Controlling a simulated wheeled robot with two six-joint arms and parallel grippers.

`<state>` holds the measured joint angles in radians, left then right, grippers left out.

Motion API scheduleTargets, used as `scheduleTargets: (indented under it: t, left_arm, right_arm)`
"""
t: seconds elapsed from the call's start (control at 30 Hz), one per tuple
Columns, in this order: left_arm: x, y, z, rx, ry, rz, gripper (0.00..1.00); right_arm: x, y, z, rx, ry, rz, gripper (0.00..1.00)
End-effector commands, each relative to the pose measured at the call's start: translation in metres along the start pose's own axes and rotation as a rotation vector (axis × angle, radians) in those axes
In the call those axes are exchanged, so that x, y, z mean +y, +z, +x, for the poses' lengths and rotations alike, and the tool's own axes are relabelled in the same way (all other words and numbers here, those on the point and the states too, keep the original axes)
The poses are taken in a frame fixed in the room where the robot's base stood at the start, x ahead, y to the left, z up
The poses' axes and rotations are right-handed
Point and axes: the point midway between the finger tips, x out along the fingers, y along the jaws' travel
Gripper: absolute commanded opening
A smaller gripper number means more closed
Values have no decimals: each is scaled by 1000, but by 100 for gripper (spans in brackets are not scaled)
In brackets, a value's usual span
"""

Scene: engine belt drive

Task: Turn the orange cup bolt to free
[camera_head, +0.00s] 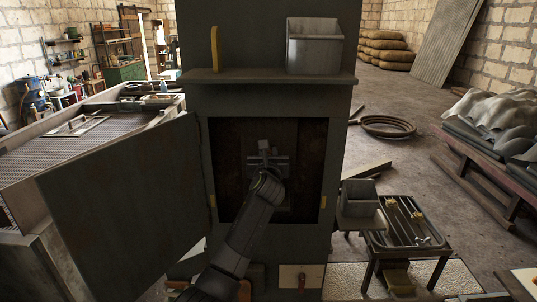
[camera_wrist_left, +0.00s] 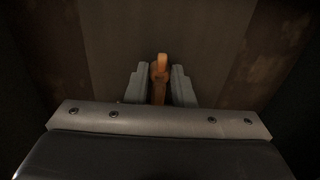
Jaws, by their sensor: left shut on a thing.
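My left gripper (camera_head: 265,152) reaches into the open, dark recess of the tall grey cabinet (camera_head: 347,100). In the left wrist view, the two grey fingers (camera_wrist_left: 159,90) are closed on the orange cup bolt (camera_wrist_left: 160,68). The bolt looks like a narrow upright orange piece with a rounded bulge at mid-height. Its top shows above the fingertips, and its lower part runs down between them. In the head view I cannot make out the bolt, as my gripper and arm cover that area. My right gripper is in neither view.
The cabinet door (camera_head: 125,200) stands swung open to the left. A shelf (camera_head: 265,77) above the recess carries a grey bin (camera_head: 314,48) and a yellow upright piece (camera_head: 215,48). At the right are a small grey box (camera_head: 358,199) and a low rack (camera_head: 405,222).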

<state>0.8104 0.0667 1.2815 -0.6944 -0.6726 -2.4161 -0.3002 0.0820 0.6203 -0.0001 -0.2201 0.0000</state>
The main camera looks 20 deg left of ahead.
Motion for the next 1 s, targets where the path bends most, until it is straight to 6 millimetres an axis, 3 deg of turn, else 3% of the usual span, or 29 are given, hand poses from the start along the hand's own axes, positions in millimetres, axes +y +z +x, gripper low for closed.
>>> scheduleTargets:
  t: [0.37,1.0]
  left_arm:
    - [0,-1,0,1,0,-203,0]
    - [2,-3,0,2,1,-807,0]
  right_arm:
    - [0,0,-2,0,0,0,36]
    - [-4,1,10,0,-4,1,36]
